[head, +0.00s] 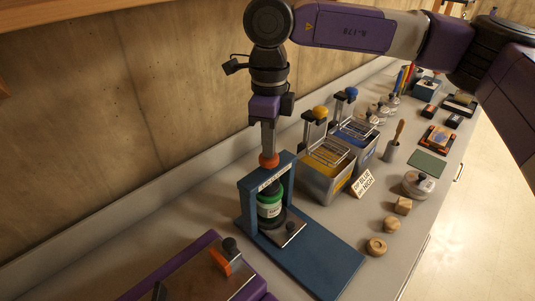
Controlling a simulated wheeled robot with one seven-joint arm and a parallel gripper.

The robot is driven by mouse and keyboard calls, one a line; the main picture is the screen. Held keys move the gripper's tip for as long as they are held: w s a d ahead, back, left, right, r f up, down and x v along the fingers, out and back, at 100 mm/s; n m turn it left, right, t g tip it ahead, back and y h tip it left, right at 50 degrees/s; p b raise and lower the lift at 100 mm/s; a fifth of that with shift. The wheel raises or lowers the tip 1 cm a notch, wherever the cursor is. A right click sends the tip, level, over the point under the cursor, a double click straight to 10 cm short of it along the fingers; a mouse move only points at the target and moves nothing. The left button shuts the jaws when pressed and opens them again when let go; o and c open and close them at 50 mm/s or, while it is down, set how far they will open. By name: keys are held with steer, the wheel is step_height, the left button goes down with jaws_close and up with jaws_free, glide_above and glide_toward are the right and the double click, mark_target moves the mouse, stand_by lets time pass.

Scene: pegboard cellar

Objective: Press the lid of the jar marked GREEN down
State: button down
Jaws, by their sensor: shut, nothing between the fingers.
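A jar (270,207) with a green upper part and a pale label stands inside a blue press frame (246,208); the label's writing is too small to read. A dark plunger part covers the top of its lid. An orange-red knob (268,161) sits on top of the press, above the jar. My gripper (268,150) points straight down over this knob with its fingers shut and nothing between them. Its tips are at the knob; I cannot tell whether they touch it. How far down the lid sits is hidden.
Two metal bins with wire baskets (327,152) stand just right of the press. Wooden pieces (376,247) lie farther right. A purple-edged box (200,268) is at the front left.

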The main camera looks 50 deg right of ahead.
steer(key=shift+f+b, duration=0.5)
steer(key=shift+f, duration=0.2)
steer(key=shift+r+p, duration=0.65)
steer(key=shift+r, duration=1.2)
step_height(320, 180, up, 5)
steer(key=shift+r+p, duration=0.1)
steer(key=shift+p, duration=1.05)
